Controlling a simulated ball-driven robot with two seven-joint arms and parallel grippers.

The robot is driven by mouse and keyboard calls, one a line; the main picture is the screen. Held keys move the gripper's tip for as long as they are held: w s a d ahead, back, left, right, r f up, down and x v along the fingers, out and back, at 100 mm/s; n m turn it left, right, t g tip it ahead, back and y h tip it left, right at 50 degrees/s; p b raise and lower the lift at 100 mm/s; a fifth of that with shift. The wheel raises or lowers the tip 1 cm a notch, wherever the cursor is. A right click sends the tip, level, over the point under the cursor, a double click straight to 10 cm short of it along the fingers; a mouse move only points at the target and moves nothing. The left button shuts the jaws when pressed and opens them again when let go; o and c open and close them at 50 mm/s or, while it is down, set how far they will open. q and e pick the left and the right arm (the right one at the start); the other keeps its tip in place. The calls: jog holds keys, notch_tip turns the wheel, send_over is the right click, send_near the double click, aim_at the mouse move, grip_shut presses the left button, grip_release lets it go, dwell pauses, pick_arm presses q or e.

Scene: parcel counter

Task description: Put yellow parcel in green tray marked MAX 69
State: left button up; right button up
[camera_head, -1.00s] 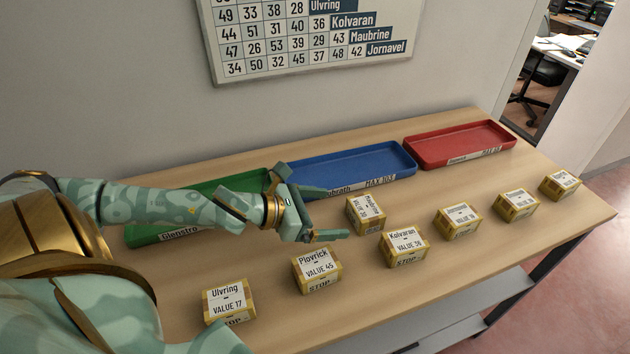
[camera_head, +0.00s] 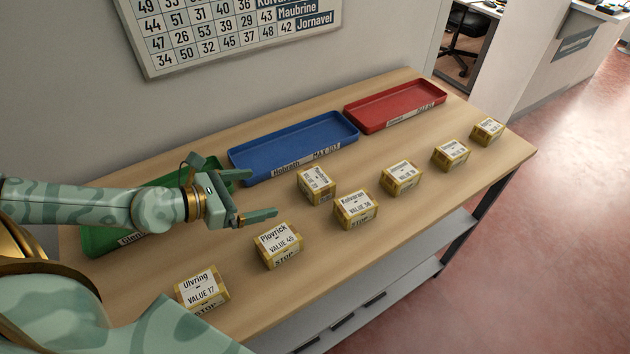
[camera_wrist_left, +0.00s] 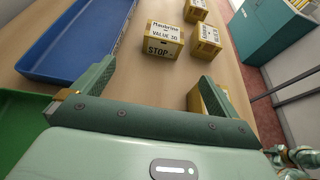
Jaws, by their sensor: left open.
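Several yellow parcels with white labels stand on the counter, among them Ulvring VALUE 17 (camera_head: 202,290), Plovrick VALUE 45 (camera_head: 278,246), Kolvaran (camera_head: 356,208) and Maubrine (camera_head: 316,185). The Maubrine parcel also shows ahead of the fingers in the left wrist view (camera_wrist_left: 163,40). The green tray (camera_head: 100,240) is at the left, largely behind my left arm; its label is partly covered and its MAX figure hidden. My left gripper (camera_head: 262,195) is open and empty, above the counter between the blue tray and the Plovrick parcel. My right gripper is out of view.
The blue tray (camera_head: 240,166) and red tray (camera_head: 350,115) stand along the back, both empty. Three further parcels (camera_head: 401,178), (camera_head: 450,154), (camera_head: 487,131) stand toward the right. A number board (camera_head: 230,30) hangs on the wall. The counter (camera_head: 420,118) has bare wood between trays and parcels.

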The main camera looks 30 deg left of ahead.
aim_at(316, 183)
pick_arm(q)
jog(key=shift+w, duration=0.25)
jog(key=p+x, duration=0.3)
jog(key=x, duration=0.7)
jog(key=shift+d, duration=0.3)
jog(key=x, duration=0.5)
jog(key=shift+w+d+r+p, duration=0.1)
jog(key=shift+w+d+p, duration=0.1)
jog(key=shift+d+p, duration=0.2)
jog(key=c, duration=1.2)
jog(key=shift+c, duration=0.2)
